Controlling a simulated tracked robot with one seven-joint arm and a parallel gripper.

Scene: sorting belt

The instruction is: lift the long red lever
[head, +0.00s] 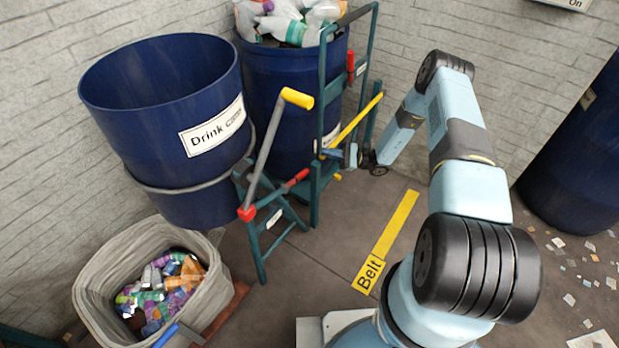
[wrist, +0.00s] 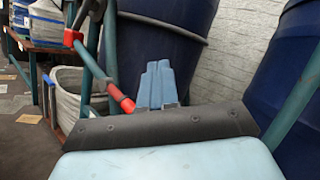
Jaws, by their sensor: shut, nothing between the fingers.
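A lever with a red grip (head: 297,178) sticks out to the right from a red joint (head: 247,213) on the green stand. Its red grip also shows in the wrist view (wrist: 121,98), just left of my fingers. My gripper (head: 326,153) is a little right of and above the grip's end in the head view. Its light blue fingers (wrist: 157,84) are shut together with nothing between them. I cannot tell whether they touch the grip. A second, grey lever with a yellow handle (head: 297,98) rises from the same joint area.
A tilted blue "Drink Cans" barrel (head: 160,100) stands above a grey bin (head: 205,310) of cans. A second blue barrel (head: 275,90), filled with bottles, stands behind, with a green frame and yellow bar (head: 357,120) beside it. Floor around the yellow "Belt" marking (head: 397,225) is clear.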

